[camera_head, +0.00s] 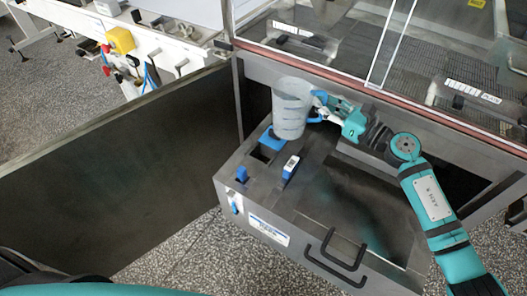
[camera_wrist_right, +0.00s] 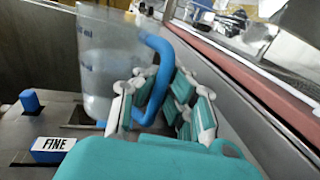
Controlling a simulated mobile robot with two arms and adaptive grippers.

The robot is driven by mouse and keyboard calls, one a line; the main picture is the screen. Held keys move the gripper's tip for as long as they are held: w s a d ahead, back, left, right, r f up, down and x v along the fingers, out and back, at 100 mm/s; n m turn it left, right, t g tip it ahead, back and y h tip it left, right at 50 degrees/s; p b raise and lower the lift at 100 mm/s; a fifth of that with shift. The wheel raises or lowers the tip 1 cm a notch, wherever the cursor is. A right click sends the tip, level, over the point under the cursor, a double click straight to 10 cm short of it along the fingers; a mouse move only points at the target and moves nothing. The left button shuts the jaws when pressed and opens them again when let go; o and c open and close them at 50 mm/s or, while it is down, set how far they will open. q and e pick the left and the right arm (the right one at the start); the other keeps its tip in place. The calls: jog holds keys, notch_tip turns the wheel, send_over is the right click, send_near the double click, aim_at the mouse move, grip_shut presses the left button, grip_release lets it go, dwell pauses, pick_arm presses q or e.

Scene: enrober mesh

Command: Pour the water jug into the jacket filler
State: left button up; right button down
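The water jug (camera_head: 291,108) is a clear, translucent vessel with a blue handle, and it looks upright. In the right wrist view the jug (camera_wrist_right: 98,60) shows blue markings and what looks like water in its lower part. My right gripper (camera_head: 322,107) is at the handle, with its fingers (camera_wrist_right: 163,100) on both sides of it, seemingly closed on it. The jug's base overlaps the back of the steel box top; its height above it is unclear. A blue fitting (camera_head: 272,138) beside a dark square opening (camera_head: 263,154), likely the jacket filler, is just below the jug. My left gripper is not in view.
The steel box (camera_head: 340,200) has black handles (camera_head: 336,258) at its front. A blue block marked FINE (camera_wrist_right: 52,149) and a blue knob (camera_head: 242,174) stand on its top. The glass-fronted machine with a red-brown edge (camera_head: 330,72) is close behind the gripper. A dark panel (camera_head: 120,165) stands left.

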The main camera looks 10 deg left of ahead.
jog(key=shift+r, duration=0.15)
notch_tip(320, 180, up, 5)
jog(key=p, duration=0.4)
dwell(0.4)
